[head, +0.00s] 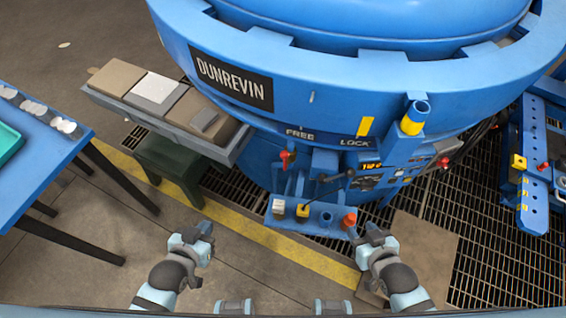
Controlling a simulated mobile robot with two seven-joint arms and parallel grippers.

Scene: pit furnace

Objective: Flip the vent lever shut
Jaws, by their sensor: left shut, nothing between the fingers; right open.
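The blue furnace (300,75) carries a black "DUNREVIN" plate and FREE and LOCK labels on its front. Below these, a short red-handled lever (286,160) stands on the left. A dark lever (337,176) with a black knob sticks out to its right. No readable label tells which one is the vent lever. My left gripper (206,229) is shut and empty, left of and in front of the small blue shelf, apart from both levers. My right gripper (367,234) is open and empty, just in front of the shelf's right end.
The small blue shelf (262,222) holds a white block, a yellow block and a red-orange piece. A grey tray of boards (180,128) juts out left of the furnace. A blue table (60,150) stands far left. Grating and a blue stand (535,205) lie right.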

